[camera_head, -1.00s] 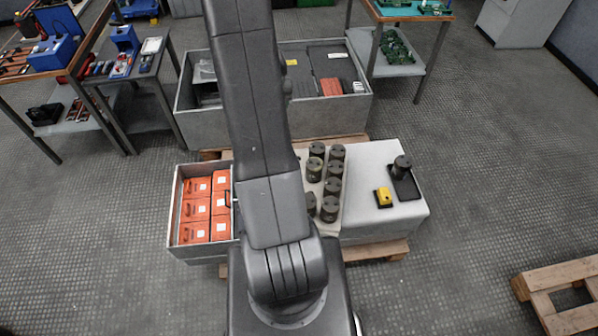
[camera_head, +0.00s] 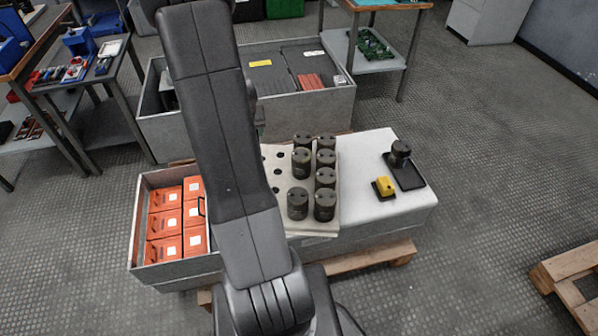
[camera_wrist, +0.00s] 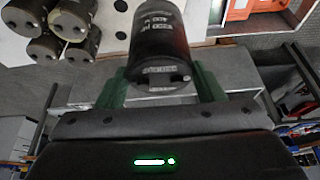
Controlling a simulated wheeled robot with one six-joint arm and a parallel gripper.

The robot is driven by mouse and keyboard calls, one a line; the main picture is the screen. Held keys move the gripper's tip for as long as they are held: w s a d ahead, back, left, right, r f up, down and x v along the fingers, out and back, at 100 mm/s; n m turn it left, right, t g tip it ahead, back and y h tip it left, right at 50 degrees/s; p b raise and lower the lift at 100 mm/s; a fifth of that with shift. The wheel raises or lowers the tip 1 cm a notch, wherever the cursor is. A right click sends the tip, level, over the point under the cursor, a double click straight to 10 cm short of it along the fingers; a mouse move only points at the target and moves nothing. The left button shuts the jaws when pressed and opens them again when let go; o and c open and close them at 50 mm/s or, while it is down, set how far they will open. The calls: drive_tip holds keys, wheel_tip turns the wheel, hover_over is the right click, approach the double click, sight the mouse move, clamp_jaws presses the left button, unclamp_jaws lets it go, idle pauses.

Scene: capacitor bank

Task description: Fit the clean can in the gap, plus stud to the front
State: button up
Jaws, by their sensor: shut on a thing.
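My gripper (camera_wrist: 158,88) is shut on a dark cylindrical can (camera_wrist: 157,40), held between two green fingers in the wrist view. Pale printing shows upside down on the can's side, and its end with small terminals faces the camera; I cannot tell which stud is plus. In the head view my arm hides the gripper and held can. The bank there is a pale board (camera_head: 272,152) with holes and two columns of dark cans (camera_head: 326,178). The left column has a gap between its nearest can (camera_head: 297,204) and the can behind it (camera_head: 301,164).
Right of the bank, the grey top holds a yellow device (camera_head: 384,187) and a dark can (camera_head: 400,150) on a black tray (camera_head: 410,177). A crate of orange boxes (camera_head: 165,222) stands left. A larger grey bin (camera_head: 335,100) stands behind. A pallet (camera_head: 575,285) lies far right.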

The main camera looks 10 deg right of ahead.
drive_tip(key=f+b, duration=0.2)
drive_tip(key=f, duration=0.1)
drive_tip(key=f+b, duration=0.3)
drive_tip(key=shift+s+f+b, duration=0.2)
drive_tip(key=shift+f+b, duration=0.1)
drive_tip(key=shift+b, duration=0.05)
drive_tip(key=d+f+b, duration=0.2)
drive_tip(key=shift+s+d+m+b, duration=0.25)
drive_tip(key=shift+s+m+b, duration=0.05)
drive_tip(key=s+d+m+h+b, duration=0.1)
drive_tip(key=s+d+m, duration=0.3)
drive_tip(key=d, duration=0.8)
drive_tip(key=shift+n, duration=0.7)
drive_tip(key=shift+s+f+b, duration=0.25)
drive_tip(key=shift+f+b, duration=0.9)
drive_tip(key=shift+f, duration=0.1)
drive_tip(key=shift+s+f+b, duration=0.25)
drive_tip(key=shift+f+b, duration=0.85)
drive_tip(key=shift+f, duration=0.1)
drive_tip(key=shift+f+b, duration=0.7)
drive_tip(key=shift+b, duration=0.2)
drive_tip(key=o, duration=1.9)
drive_tip(key=shift+s, duration=0.1)
